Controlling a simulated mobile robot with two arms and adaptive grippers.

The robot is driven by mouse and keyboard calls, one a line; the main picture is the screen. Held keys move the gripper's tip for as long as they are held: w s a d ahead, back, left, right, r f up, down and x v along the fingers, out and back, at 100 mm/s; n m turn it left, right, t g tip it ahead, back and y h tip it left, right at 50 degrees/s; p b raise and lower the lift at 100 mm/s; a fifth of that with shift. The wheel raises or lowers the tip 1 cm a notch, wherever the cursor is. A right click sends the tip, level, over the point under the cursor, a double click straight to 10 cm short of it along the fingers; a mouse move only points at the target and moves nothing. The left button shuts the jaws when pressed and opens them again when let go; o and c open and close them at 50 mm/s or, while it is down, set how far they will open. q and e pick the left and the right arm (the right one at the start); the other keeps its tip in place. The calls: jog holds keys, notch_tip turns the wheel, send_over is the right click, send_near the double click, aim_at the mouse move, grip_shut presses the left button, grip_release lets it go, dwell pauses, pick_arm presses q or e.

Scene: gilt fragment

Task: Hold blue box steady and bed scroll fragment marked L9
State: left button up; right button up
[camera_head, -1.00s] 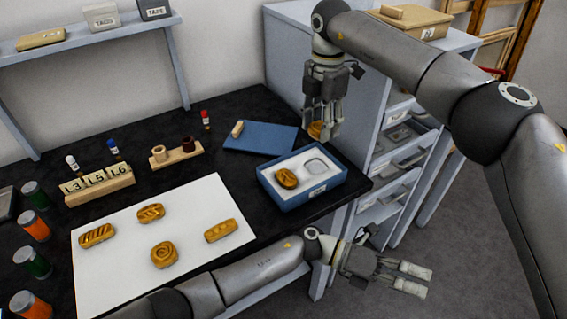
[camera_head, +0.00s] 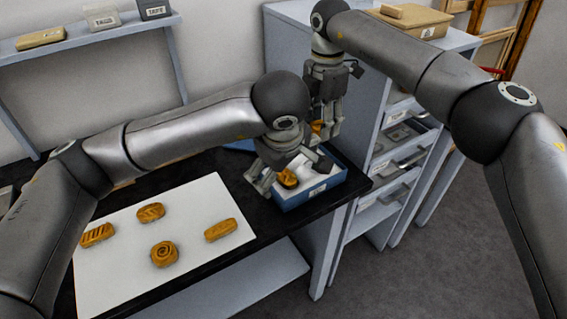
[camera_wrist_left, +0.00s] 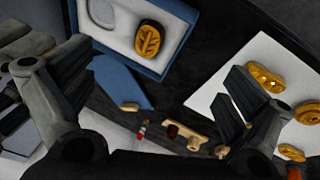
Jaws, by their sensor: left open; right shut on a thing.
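The blue box (camera_head: 293,203) sits at the table's right corner. Its white insert holds one gilt fragment (camera_head: 287,179); the left wrist view shows that fragment (camera_wrist_left: 149,40) beside an empty recess (camera_wrist_left: 102,12). My left gripper (camera_head: 290,172) is open at the box, its fingers partly covering it; I cannot tell whether they touch it. In the left wrist view, my left gripper (camera_wrist_left: 150,95) has its fingers spread wide. My right gripper (camera_head: 326,130) is shut on a gilt fragment (camera_head: 317,127), held above the box's back side. No L9 mark is readable.
A white sheet (camera_head: 190,258) with several gilt fragments lies left of the box. The blue lid (camera_wrist_left: 122,82) lies behind the box, near a red-capped vial (camera_wrist_left: 142,130) and a small wooden stand (camera_wrist_left: 190,136). A grey drawer cabinet (camera_head: 352,130) stands right of the table.

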aim_at(283, 185)
pick_arm(q)
jog(key=x, duration=1.1)
jog(key=shift+w+a+f, duration=0.2)
jog(key=shift+w+f, duration=0.05)
jog(key=shift+w, duration=0.1)
jog(key=shift+s, duration=0.1)
jog(key=c, duration=1.1)
jog(key=shift+s+a, duration=0.1)
jog(key=shift+c, duration=0.5)
